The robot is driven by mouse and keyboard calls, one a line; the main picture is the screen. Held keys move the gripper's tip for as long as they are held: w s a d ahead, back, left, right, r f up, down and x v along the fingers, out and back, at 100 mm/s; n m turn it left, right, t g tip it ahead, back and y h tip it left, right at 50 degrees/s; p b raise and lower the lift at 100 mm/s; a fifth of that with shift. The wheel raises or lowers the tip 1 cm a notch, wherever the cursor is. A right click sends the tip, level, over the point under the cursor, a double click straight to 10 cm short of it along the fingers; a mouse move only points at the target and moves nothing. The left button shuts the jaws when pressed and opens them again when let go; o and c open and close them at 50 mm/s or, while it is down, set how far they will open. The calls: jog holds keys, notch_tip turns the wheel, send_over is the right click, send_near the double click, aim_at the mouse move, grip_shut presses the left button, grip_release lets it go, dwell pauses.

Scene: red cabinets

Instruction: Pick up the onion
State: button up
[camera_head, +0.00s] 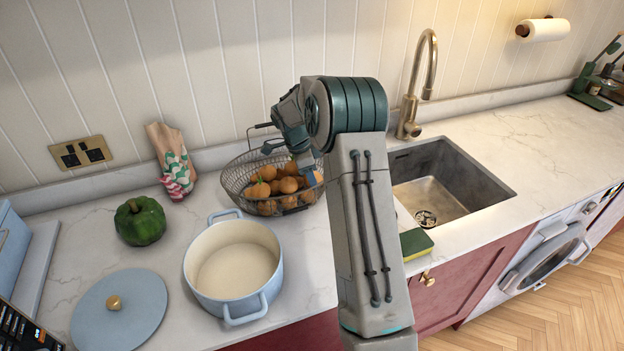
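Several round orange-brown onions (268,189) lie in a wire basket (231,180) on the counter, left of the sink. I cannot tell which single onion is meant. My arm reaches up in front of the basket and bends over toward its back. My gripper (287,152) is over the back right part of the basket, close to the onions. My arm hides the basket's right side. The fingertips are small and partly covered, so I cannot see whether they are open or touching an onion.
A pale blue pot (235,268) stands open in front of the basket, its lid (118,312) to the left. A green pepper (140,221) and a wrapped packet (174,165) are at left. The sink (442,184), tap (418,85) and sponge (415,243) are right of my arm.

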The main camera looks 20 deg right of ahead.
aim_at(316, 174)
jog(key=r+b, duration=0.1)
jog(key=r, duration=0.3)
jog(key=shift+d+r+b, duration=0.15)
jog(key=shift+d+b, duration=0.05)
jog(key=shift+b, duration=0.15)
jog(key=s+d+r+b, duration=0.25)
jog(key=d+r, duration=0.35)
jog(key=d, duration=0.4)
jog(key=s+a+b, duration=0.4)
jog(key=s+a, duration=0.3)
jog(key=a, duration=0.4)
jog(key=s+a+b, duration=0.3)
jog(key=s+a, duration=0.5)
jog(key=a, duration=0.4)
jog(key=s+a+b, duration=0.4)
jog(key=s+a, duration=0.3)
jog(key=a, duration=0.4)
jog(key=shift+s+a+b, duration=0.25)
jog(key=shift+s+b, duration=0.1)
jog(key=shift+s, duration=0.05)
jog(key=shift+f, duration=0.1)
jog(key=shift+f+b, duration=3.25)
jog(key=shift+f, duration=1)
jog(key=shift+f+b, duration=0.75)
jog(key=shift+f, duration=0.2)
